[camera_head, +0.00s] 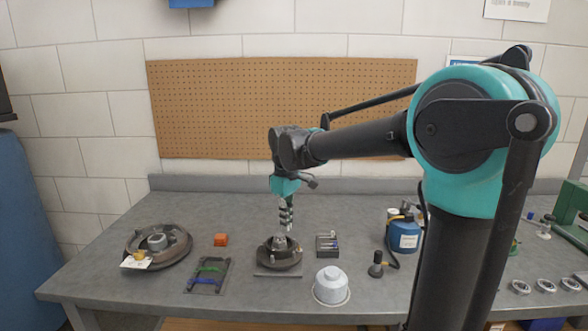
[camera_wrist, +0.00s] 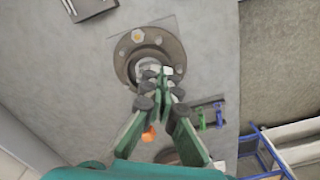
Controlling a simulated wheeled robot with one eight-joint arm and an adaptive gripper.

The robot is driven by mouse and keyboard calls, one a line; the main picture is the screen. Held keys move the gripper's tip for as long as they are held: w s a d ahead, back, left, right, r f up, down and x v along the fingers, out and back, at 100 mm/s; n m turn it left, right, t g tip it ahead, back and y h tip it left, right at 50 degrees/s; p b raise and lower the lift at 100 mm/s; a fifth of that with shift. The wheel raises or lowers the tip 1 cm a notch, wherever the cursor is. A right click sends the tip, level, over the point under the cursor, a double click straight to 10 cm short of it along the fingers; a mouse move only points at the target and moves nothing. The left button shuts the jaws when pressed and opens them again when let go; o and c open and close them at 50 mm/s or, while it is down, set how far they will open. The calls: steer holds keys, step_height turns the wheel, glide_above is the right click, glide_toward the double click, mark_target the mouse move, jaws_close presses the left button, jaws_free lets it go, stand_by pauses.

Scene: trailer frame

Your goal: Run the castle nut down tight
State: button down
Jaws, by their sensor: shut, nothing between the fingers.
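A dark round hub (camera_head: 279,256) sits on a flat square plate (camera_head: 277,273) in the middle of the bench. A lighter grey centre piece (camera_head: 279,241) rises from it. My gripper (camera_head: 287,226) points down just above this centre and is shut with nothing held. In the wrist view the hub (camera_wrist: 123,62) shows its round flange, with a yellowish spot on its far side. My fingertips (camera_wrist: 158,71) overlap its centre there. I cannot make out the castle nut; the fingers cover much of the centre. I cannot tell whether they touch it.
A brake drum (camera_head: 178,245) with a tag lies left. A small dark tray (camera_head: 327,245), a pale domed cap (camera_head: 331,285) and a blue can (camera_head: 404,236) stand right.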

mark_target(284, 235)
steer(key=shift+r, duration=0.35)
steer(key=shift+w+d+f, duration=0.15)
steer(key=shift+w+f, duration=0.2)
steer(key=shift+f, duration=0.65)
steer(key=shift+w+d+f, duration=0.2)
steer(key=shift+w+f, duration=0.2)
steer(key=shift+f, duration=0.65)
steer(key=shift+w+d+f, duration=0.15)
steer(key=shift+w+f, duration=0.2)
steer(key=shift+f, duration=0.65)
steer(key=shift+a, duration=0.25)
steer(key=shift+s+a, duration=0.25)
steer(key=shift+s, duration=0.25)
steer(key=shift+s+a, duration=0.25)
steer(key=shift+a, duration=0.1)
